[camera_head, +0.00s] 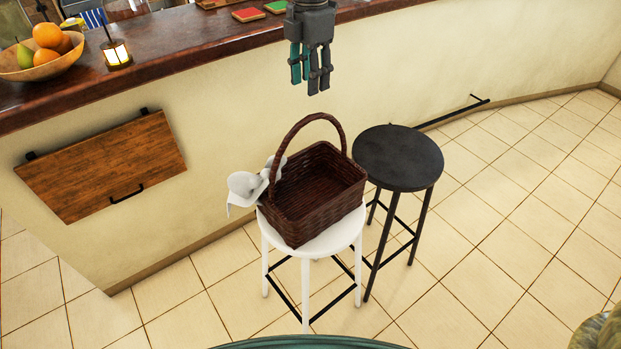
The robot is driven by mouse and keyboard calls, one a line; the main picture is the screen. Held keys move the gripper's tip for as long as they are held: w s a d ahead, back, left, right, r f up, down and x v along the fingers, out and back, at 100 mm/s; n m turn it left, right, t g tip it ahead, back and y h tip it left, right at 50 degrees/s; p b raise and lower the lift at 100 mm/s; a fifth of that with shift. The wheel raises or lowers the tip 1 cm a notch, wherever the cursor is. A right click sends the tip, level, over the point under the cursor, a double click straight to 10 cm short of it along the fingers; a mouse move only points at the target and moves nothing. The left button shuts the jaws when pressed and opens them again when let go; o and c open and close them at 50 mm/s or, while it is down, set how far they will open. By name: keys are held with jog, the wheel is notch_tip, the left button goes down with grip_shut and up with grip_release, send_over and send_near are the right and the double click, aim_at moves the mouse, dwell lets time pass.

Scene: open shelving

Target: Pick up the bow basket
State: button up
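The bow basket (318,196) is dark brown and woven, with a tall arched handle and a white bow (250,186) on its left side. It sits upright on a round white stool (331,240) and looks empty. My gripper (311,86) hangs at the top middle with its fingers pointing down. It is apart from the basket, above the handle in the picture, and holds nothing that I can see. Its fingers show teal and dark grey parts; the gap between them is unclear.
A black stool (398,158) stands close right of the basket. Behind is a cream wall under a dark counter (200,48) with a fruit bowl (42,68) and a lantern (116,54). A wooden panel (103,164) is on the wall. Tiled floor (490,230) is clear at right.

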aim_at(310, 118)
jog(key=s+f, duration=0.1)
jog(key=s+f+p, duration=0.1)
jog(key=f, duration=0.1)
jog(key=shift+w+a+f, duration=0.1)
jog(key=shift+w+f, duration=0.6)
jog(key=shift+f, duration=0.3)
jog(key=shift+w+f, duration=0.1)
jog(key=shift+f, duration=0.2)
jog(key=shift+s+f+p, duration=0.25)
jog(key=shift+s+p, duration=0.05)
jog(key=shift+p, duration=0.25)
jog(key=shift+s+f+p, duration=0.1)
jog(key=shift+f+p, duration=0.6)
jog(key=shift+f, duration=1.3)
jog(key=shift+s+r, duration=0.1)
jog(key=shift+s, duration=0.1)
jog(key=shift+w, duration=0.1)
grip_shut()
